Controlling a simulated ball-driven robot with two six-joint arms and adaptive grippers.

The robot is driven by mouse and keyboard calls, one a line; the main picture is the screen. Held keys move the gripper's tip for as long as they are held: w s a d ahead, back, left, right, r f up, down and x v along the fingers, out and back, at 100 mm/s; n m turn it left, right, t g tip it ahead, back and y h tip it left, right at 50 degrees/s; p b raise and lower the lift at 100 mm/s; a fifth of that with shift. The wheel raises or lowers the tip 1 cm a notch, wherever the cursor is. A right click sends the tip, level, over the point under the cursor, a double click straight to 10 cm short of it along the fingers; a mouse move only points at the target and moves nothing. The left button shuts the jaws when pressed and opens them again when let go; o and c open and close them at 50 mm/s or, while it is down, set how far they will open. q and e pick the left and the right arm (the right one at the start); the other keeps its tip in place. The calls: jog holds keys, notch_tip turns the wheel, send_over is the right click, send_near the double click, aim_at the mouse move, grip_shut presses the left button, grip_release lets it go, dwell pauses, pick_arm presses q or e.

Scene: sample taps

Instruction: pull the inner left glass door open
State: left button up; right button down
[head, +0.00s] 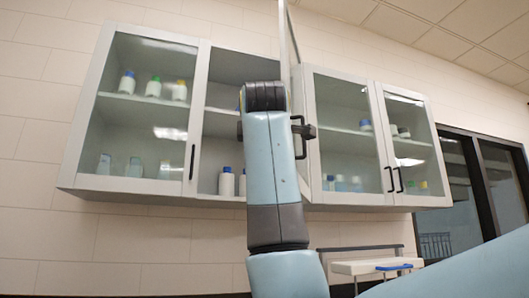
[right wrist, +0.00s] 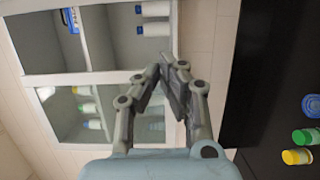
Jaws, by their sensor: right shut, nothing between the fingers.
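The inner left glass door (head: 289,45) stands swung out from the cabinet, almost edge-on in the head view. Its black handle (head: 300,145) shows just right of my right arm's wrist. The inner left compartment (head: 228,68) is open behind it, with white blue-capped bottles (head: 226,182) at the bottom. In the right wrist view my right gripper (right wrist: 167,62) is shut and empty, in front of the cabinet. In the head view the wrist mostly hides this gripper, so its exact gap to the handle cannot be told. My left gripper is not in view.
The outer left door (head: 145,110) and the two right doors (head: 345,130) (head: 408,140) are closed. A small white shelf or cart (head: 375,265) stands below right. A dark counter (right wrist: 270,60) with several capped bottles (right wrist: 305,137) shows in the right wrist view.

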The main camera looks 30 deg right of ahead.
jog(key=w+d+p, duration=0.2)
jog(key=w+d, duration=0.1)
jog(key=d, duration=0.3)
jog(key=shift+w+d+p, duration=0.25)
jog(key=shift+w+p, duration=0.1)
jog(key=shift+p, duration=0.05)
jog(key=shift+f, duration=0.1)
